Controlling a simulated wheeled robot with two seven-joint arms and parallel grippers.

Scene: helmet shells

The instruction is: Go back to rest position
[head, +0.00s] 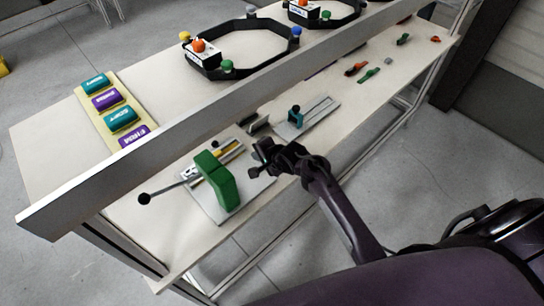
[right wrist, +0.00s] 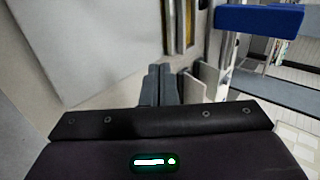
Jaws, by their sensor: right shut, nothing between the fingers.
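My right gripper (head: 262,158) is shut and empty over the lower shelf in the head view. It is between a green block fixture with a black-knobbed lever (head: 222,184) and a smaller fixture with a blue-green part (head: 296,114). In the right wrist view its closed fingers (right wrist: 162,84) point away from the camera, with nothing between them. A blue block (right wrist: 260,20) shows at the upper right of that view. My left gripper is not in view.
The upper shelf (head: 50,150) holds teal and purple labelled pads (head: 118,118) and black octagonal frames (head: 240,48) with coloured knobs. Small red and green parts (head: 368,75) lie farther along the lower shelf. The floor (head: 400,190) in front is partly clear.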

